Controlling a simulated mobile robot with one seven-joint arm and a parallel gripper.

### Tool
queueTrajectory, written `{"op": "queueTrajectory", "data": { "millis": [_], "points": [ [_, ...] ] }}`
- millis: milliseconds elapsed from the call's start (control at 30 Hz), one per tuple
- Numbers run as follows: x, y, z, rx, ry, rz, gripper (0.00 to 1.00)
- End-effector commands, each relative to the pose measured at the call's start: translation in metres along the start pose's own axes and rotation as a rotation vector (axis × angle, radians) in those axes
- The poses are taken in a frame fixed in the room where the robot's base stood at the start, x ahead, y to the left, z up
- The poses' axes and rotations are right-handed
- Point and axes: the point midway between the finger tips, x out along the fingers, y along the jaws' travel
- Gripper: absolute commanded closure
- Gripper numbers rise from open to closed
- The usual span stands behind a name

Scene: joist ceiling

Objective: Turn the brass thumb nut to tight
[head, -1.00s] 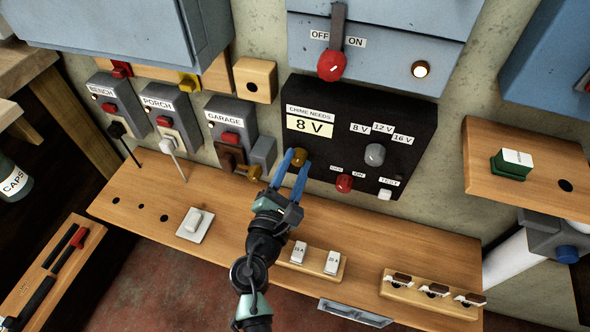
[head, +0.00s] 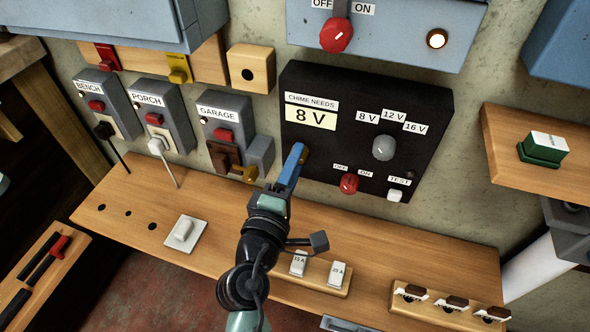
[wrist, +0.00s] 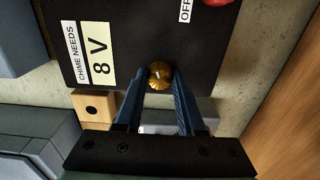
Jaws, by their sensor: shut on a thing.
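The brass thumb nut (wrist: 159,76) sits on the black chime panel (head: 330,90), below the 8 V label, with a small pale mark on its face. My gripper (head: 298,150) reaches up to it, its blue fingers nearly in line in the head view and hiding most of the nut. In the wrist view the two fingertips lie on either side of the nut, shut on it. I cannot read from the nut how tight it is.
The panel also carries a grey selector knob (head: 384,148), a red switch (head: 349,183) and a white test button (head: 394,195). The garage box (head: 222,118) stands close on the left. The wooden shelf (head: 340,242) runs below my gripper.

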Motion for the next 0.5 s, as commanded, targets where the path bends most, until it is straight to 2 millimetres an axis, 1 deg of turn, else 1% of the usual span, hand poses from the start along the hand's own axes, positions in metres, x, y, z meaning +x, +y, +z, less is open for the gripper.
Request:
{"op": "queueTrajectory", "data": {
  "millis": [33, 500],
  "points": [
    [-0.0002, -0.0047, 0.0001, 0.045, -0.001, 0.0, 1.0],
    [-0.0002, -0.0054, -0.0003, 0.49, 0.0, 0.0, 1.0]
  ]
}}
